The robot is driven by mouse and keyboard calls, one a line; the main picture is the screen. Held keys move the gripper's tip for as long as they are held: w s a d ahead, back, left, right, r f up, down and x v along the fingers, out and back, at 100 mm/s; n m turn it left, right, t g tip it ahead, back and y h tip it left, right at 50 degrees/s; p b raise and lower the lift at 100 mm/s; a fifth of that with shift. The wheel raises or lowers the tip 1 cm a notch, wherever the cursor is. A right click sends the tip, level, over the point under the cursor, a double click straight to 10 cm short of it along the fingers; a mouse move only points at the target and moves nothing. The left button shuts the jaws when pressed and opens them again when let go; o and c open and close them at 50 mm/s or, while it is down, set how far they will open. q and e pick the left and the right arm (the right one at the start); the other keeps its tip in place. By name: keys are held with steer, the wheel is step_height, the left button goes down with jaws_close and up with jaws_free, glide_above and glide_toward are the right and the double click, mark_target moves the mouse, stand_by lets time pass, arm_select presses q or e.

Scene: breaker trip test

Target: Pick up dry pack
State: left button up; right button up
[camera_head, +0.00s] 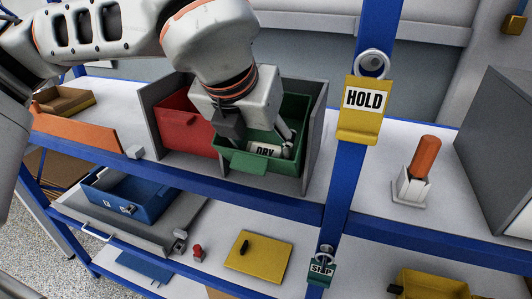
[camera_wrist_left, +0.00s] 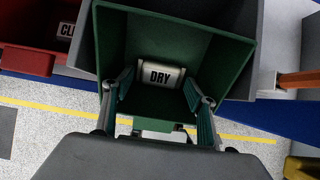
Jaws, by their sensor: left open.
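The dry pack (camera_head: 265,150) is a small pale roll with a black DRY label. It lies inside the green bin (camera_head: 256,165) on the upper shelf. In the left wrist view the dry pack (camera_wrist_left: 161,74) sits between and just beyond the fingertips, and the green bin (camera_wrist_left: 215,50) surrounds it. My left gripper (camera_head: 262,138) reaches down into the green bin from above. It also shows in the left wrist view (camera_wrist_left: 160,88), with its fingers spread to either side of the pack. It is open and empty. My right gripper is not in view.
A red bin (camera_head: 185,125) stands left of the green bin, inside a grey divider (camera_head: 318,120). A blue post (camera_head: 345,190) with a yellow HOLD tag (camera_head: 362,110) rises on the right. An orange-handled switch (camera_head: 423,160) stands farther right. The lower shelf holds a blue bin (camera_head: 125,200).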

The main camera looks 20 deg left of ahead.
mark_target(265, 151)
arm_select(q)
steer(key=x, duration=0.3)
steer(key=shift+f, duration=0.2)
steer(key=shift+d, duration=0.1)
steer(key=c, duration=0.9)
steer(key=shift+o, duration=0.2)
steer(key=shift+r, duration=0.1)
